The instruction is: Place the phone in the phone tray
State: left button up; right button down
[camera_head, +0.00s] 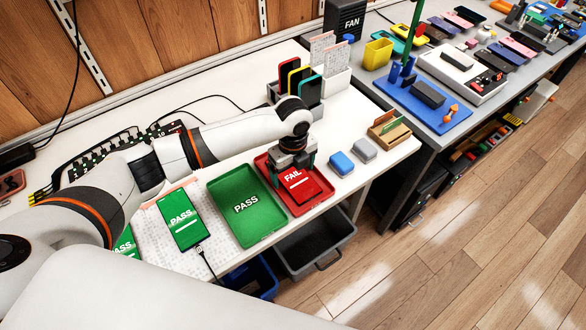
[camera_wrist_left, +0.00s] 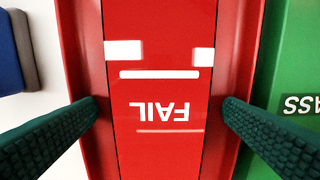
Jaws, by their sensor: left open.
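A phone with a red FAIL screen (camera_head: 302,189) lies flat in the red tray (camera_head: 323,203). In the left wrist view the phone (camera_wrist_left: 165,85) fills the middle, with the red tray's rim (camera_wrist_left: 78,45) beside it. My left gripper (camera_head: 292,171) is over the red tray, open. Its dark green fingers (camera_wrist_left: 160,106) stand on either side of the phone, with gaps to its edges; it holds nothing. The green PASS tray (camera_head: 242,208) is just left of the red tray and looks empty. My right gripper is not in view.
A phone with a green PASS screen (camera_head: 181,219) lies on the white mat. Blue (camera_head: 341,164) and grey (camera_head: 364,149) blocks sit right of the red tray. A rack of phones (camera_head: 296,88) stands behind. Bins (camera_head: 316,247) are below the front edge.

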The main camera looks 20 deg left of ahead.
aim_at(293, 176)
pick_arm(q)
notch_tip(293, 176, up, 12)
jog(key=shift+r, duration=0.15)
dwell(0.4)
dwell(0.4)
